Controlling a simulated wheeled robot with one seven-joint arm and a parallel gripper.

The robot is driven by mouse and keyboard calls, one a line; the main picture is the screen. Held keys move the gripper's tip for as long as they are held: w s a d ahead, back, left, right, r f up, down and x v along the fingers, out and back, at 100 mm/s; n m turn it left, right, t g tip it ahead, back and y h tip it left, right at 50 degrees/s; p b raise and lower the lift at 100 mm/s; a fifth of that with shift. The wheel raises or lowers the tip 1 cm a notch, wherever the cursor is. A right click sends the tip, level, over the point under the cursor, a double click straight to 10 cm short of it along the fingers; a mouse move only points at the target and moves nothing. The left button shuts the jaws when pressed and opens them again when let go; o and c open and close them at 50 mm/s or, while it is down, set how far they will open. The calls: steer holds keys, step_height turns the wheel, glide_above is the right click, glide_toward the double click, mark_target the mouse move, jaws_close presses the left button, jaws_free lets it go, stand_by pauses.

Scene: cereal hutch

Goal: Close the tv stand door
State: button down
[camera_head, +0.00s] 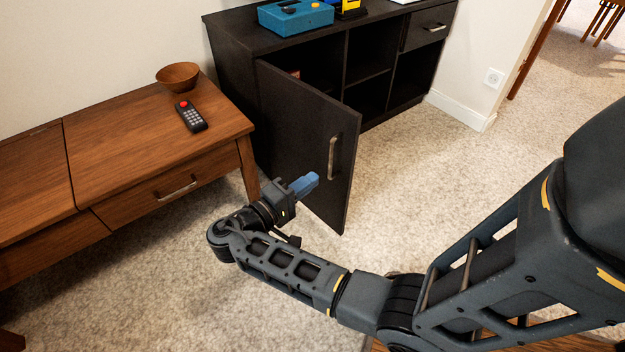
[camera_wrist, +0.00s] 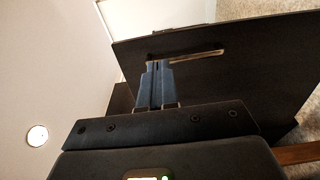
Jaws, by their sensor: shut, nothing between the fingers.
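The black tv stand (camera_head: 235,55) stands against the wall at the top middle of the head view. Its door (camera_head: 305,130) is swung open toward me, hinged on the left side, with a metal handle (camera_head: 334,156) near its free edge. In the wrist view the door (camera_wrist: 225,75) fills the right side, with its handle (camera_wrist: 192,56) just beyond the fingertips. My gripper (camera_head: 312,180) has blue fingers, is shut and empty, and is in front of the door's outer face, a little below the handle. It also shows in the wrist view (camera_wrist: 155,68). I cannot tell whether the fingers touch the door.
A wooden table (camera_head: 140,150) at the left, close to my wrist, holds a bowl (camera_head: 178,76) and a remote (camera_head: 190,115). A blue box (camera_head: 296,16) sits on the stand. The carpet right of the door is clear.

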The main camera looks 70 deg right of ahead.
steer(key=b, duration=0.2)
glide_toward(352, 151)
steer(key=x, duration=0.5)
steer(key=shift+s+d+f, duration=0.1)
steer(key=shift+s, duration=0.05)
steer(key=shift+b+x, duration=0.3)
steer(key=shift+x, duration=0.5)
steer(key=shift+d, duration=0.1)
